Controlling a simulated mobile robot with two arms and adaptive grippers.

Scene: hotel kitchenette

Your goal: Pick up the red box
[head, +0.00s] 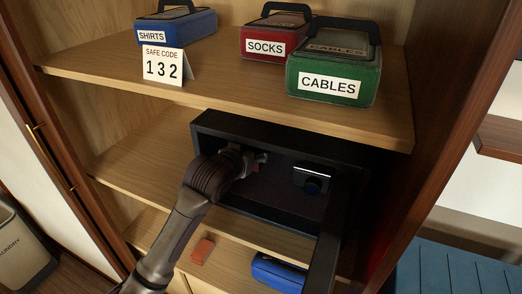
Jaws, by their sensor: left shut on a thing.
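My left gripper (256,160) reaches into the open black safe (204,121) on the middle shelf. It is shut on a small dark red thing, likely the red box (255,169), of which only a little shows at the fingertips. Most of it is hidden by the gripper and shadow. A larger red case labelled SOCKS (275,61) stands on the top shelf, away from the gripper. My right gripper is not in view.
The safe's door (328,245) stands open at its right front. A dark object with a pale top (313,178) is inside the safe. The top shelf holds a blue SHIRTS case (195,25), a code card (162,68) and a green CABLES case (333,88). An orange-red item (202,251) and a blue case (277,273) lie below.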

